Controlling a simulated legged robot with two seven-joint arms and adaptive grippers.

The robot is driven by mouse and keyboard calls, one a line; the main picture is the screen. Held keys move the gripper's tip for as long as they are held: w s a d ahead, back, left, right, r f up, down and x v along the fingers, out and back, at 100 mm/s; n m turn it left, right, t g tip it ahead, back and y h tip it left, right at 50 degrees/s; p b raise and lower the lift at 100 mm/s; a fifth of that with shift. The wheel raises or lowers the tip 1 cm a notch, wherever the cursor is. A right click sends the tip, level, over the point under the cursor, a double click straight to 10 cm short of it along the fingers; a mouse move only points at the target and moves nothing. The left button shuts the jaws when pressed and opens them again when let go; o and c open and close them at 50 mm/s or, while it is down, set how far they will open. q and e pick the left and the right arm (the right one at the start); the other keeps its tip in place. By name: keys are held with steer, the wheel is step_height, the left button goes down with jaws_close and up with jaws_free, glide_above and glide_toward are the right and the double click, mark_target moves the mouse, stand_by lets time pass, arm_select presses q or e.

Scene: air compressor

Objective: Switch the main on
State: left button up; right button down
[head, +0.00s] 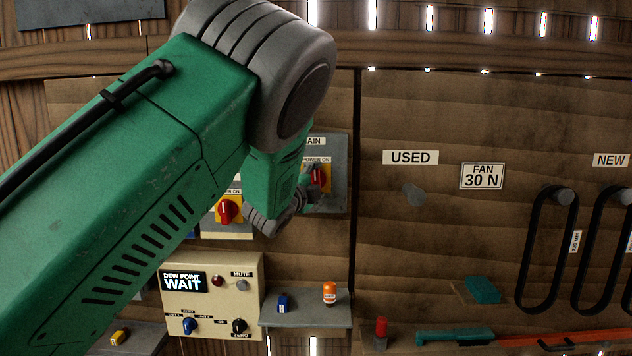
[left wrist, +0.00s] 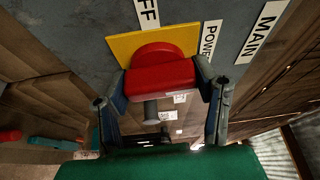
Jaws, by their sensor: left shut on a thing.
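The main switch is a red rotary knob (head: 317,175) on a yellow plate, on a grey panel (head: 338,185) labelled MAIN and POWER ON in the head view. In the left wrist view the red knob (left wrist: 160,75) stands out from its yellow plate (left wrist: 187,36), near partly visible OFF, POWER and MAIN labels. My left gripper (head: 308,192) is at the knob. In the left wrist view its two fingers (left wrist: 162,80) are on either side of the knob's grip, shut on it. My left arm hides part of the panel. My right gripper is not in view.
A second red knob (head: 228,211) on a yellow plate is left of my gripper. Below it is a cream box (head: 210,298) with a display reading WAIT. A small shelf (head: 300,318) holds a blue item and an orange bottle. Belts (head: 547,250) hang at right.

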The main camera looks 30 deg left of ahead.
arm_select(q)
steer(key=shift+d+f+m+g, duration=0.2)
steer(key=shift+f+m+g, duration=0.1)
steer(key=shift+f+m, duration=0.2)
steer(key=o, duration=1.2)
steer(key=shift+r, duration=0.1)
steer(key=shift+w+r, duration=0.1)
steer(key=shift+s+d+r, duration=0.1)
steer(key=shift+s, duration=0.15)
steer(key=s, duration=0.4)
steer(key=s+d, duration=0.1)
steer(key=s, duration=0.1)
steer(key=shift+s, duration=0.4)
